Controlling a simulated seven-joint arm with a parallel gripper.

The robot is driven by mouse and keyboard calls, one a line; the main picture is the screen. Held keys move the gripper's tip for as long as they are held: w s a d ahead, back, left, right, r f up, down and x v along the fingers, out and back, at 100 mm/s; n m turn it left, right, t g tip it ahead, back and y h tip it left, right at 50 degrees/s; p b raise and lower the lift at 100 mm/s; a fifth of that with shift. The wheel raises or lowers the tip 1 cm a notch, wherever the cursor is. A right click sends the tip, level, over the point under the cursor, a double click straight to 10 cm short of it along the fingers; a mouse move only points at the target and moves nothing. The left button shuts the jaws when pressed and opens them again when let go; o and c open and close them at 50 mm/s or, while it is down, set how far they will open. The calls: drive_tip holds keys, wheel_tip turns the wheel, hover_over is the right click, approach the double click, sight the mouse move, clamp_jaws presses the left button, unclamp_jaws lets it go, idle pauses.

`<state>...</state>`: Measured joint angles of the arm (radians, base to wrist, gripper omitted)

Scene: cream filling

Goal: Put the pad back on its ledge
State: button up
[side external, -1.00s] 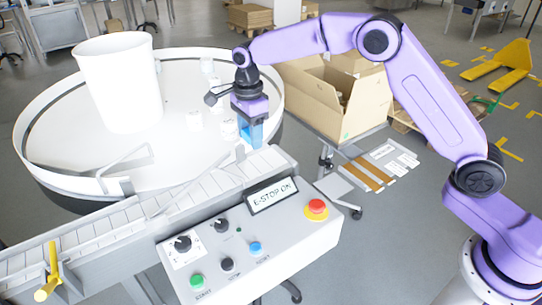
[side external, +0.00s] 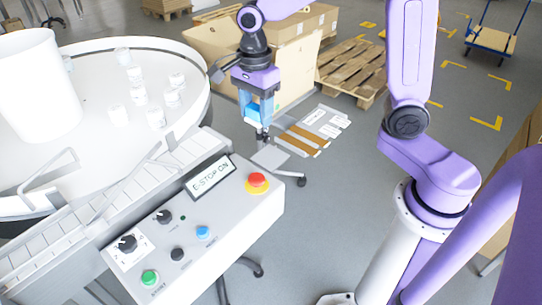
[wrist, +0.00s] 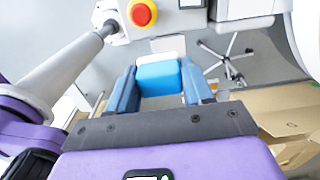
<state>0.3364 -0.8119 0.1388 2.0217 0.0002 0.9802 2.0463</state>
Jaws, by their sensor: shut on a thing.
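The pad (wrist: 158,77), a small block with a blue face and a white top edge, sits between the two blue fingers of my gripper (wrist: 161,90) in the wrist view. My gripper is shut on it. In the side view my gripper (side external: 258,112) points down beyond the control box, above the floor side of it. The pad is mostly hidden there by the fingers. A small flat grey plate (side external: 270,157) shows below my gripper, beside the box; I cannot tell whether it is the ledge.
The control box (side external: 215,215) has a red stop button (side external: 257,181) and an "E-STOP ON" sign (side external: 209,177). A conveyor (side external: 85,225) and a round white table (side external: 105,115) with several white jars lie left. Cardboard boxes (side external: 290,65) and a pallet (side external: 352,68) stand behind.

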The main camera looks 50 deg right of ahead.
drive_tip(key=s+d+f, duration=0.3)
drive_tip(key=s+d, duration=0.5)
drive_tip(key=s, duration=0.5)
hover_over(271, 156)
drive_tip(key=f, duration=0.9)
drive_tip(key=shift+s, duration=0.25)
drive_tip(key=shift+w+f, duration=0.2)
drive_tip(key=shift+f, duration=1.65)
drive_tip(key=shift+f, duration=0.1)
drive_tip(key=o, duration=0.9)
drive_tip(key=shift+o, duration=0.2)
